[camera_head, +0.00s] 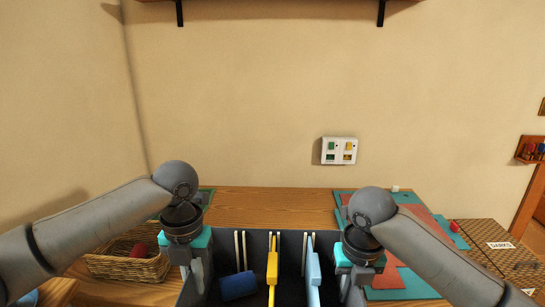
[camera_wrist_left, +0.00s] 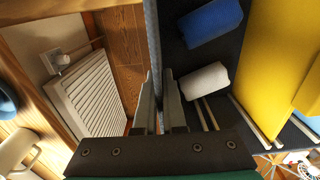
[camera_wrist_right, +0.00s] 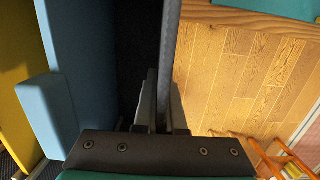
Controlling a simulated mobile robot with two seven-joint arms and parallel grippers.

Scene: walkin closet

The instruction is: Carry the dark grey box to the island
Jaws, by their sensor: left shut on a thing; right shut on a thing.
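The dark grey box (camera_head: 256,241) is open-topped and sits at the bottom centre of the head view, its near part cut off. My left gripper (camera_head: 196,276) is shut on its left wall, which also shows between the fingers in the left wrist view (camera_wrist_left: 152,45). My right gripper (camera_head: 346,283) is shut on its right wall, also seen in the right wrist view (camera_wrist_right: 170,45). Inside are a blue roll (camera_head: 238,286), a white roll (camera_wrist_left: 205,81), a yellow panel (camera_head: 272,262) and a light blue panel (camera_head: 313,272). I cannot identify the island in these views.
A wooden top (camera_head: 275,201) lies behind the box against the wall. A wicker basket (camera_head: 128,265) with a red thing stands left. Teal and red mats (camera_head: 405,284) and a woven hamper labelled DARKS (camera_head: 480,240) are right. A white radiator (camera_wrist_left: 88,95) and wooden floor (camera_wrist_right: 235,75) show below.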

